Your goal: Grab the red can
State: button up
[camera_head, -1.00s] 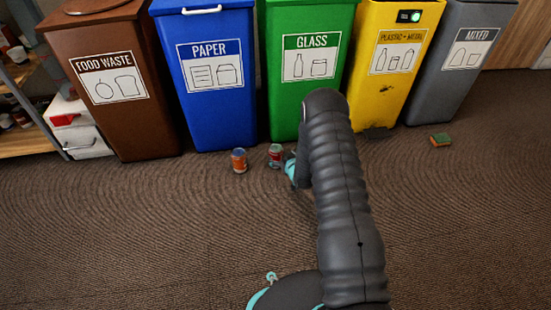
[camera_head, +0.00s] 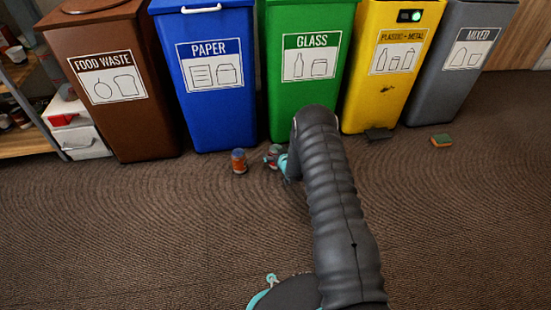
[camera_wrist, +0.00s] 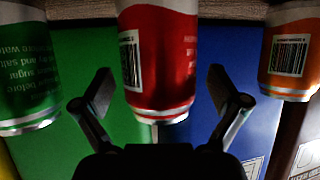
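The red can (camera_head: 271,157) stands on the floor in front of the green bin in the head view, partly covered by my gripper (camera_head: 280,160). In the wrist view, which looks upside down, the red can (camera_wrist: 165,55) is large and central, with a barcode on its label. My gripper (camera_wrist: 160,85) is open there, one finger on each side of the can. A gap shows between each finger and the can. The rest of the can runs out of the wrist view at the top.
An orange can (camera_head: 239,161) stands just left; it is also at the right of the wrist view (camera_wrist: 289,50). A green can (camera_wrist: 22,70) is on the other side in the wrist view. Several bins stand behind, including the green bin (camera_head: 306,105). A sponge (camera_head: 441,140) lies at right.

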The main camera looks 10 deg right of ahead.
jog(key=c, duration=0.8)
jog(key=shift+c, duration=0.2)
jog(key=shift+r, duration=0.1)
